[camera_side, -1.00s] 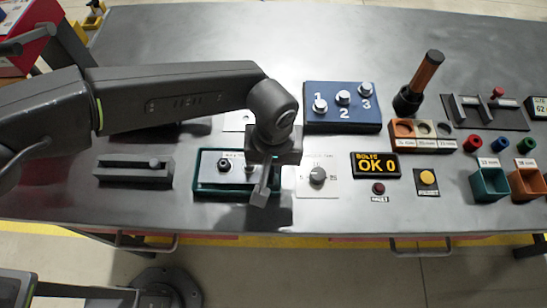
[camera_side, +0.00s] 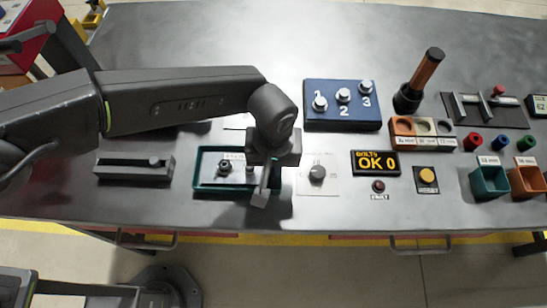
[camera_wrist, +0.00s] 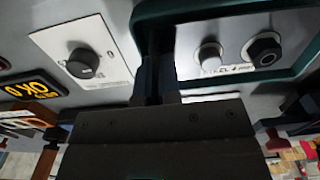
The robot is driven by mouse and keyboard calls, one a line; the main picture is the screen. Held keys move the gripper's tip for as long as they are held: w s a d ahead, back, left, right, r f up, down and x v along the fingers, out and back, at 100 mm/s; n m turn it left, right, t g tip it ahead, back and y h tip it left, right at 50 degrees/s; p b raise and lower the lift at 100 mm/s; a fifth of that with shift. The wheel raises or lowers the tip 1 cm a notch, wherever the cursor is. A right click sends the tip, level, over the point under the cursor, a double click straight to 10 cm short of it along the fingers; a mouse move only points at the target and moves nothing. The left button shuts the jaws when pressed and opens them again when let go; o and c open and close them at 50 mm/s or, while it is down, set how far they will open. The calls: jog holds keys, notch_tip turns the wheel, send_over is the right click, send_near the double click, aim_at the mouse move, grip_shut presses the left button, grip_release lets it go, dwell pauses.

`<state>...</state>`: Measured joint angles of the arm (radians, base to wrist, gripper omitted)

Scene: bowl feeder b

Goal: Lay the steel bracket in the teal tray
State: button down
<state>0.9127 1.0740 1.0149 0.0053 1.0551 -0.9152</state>
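The teal tray (camera_side: 198,186) lies flat at the front of the bench. It is a shallow dark teal frame, and its rim also shows in the wrist view (camera_wrist: 215,8). Inside lies a pale steel plate with a nut on it (camera_side: 210,180), which looks like the steel bracket. The wrist view shows the plate (camera_wrist: 190,45) with a black nut and a round silver stud. My gripper (camera_side: 262,190) points down at the tray's right end. Its dark fingers (camera_wrist: 155,75) look close together beside the plate. I cannot tell whether anything is between them.
A dial on a white plate (camera_side: 317,187) is just right of the tray, and a slider block (camera_side: 125,168) is to the left. Small teal (camera_side: 490,184) and orange bins are at far right.

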jog(key=c, duration=1.2)
grip_release()
jog(key=shift+f, duration=0.15)
jog(key=shift+c, duration=0.2)
notch_tip(320, 180, up, 14)
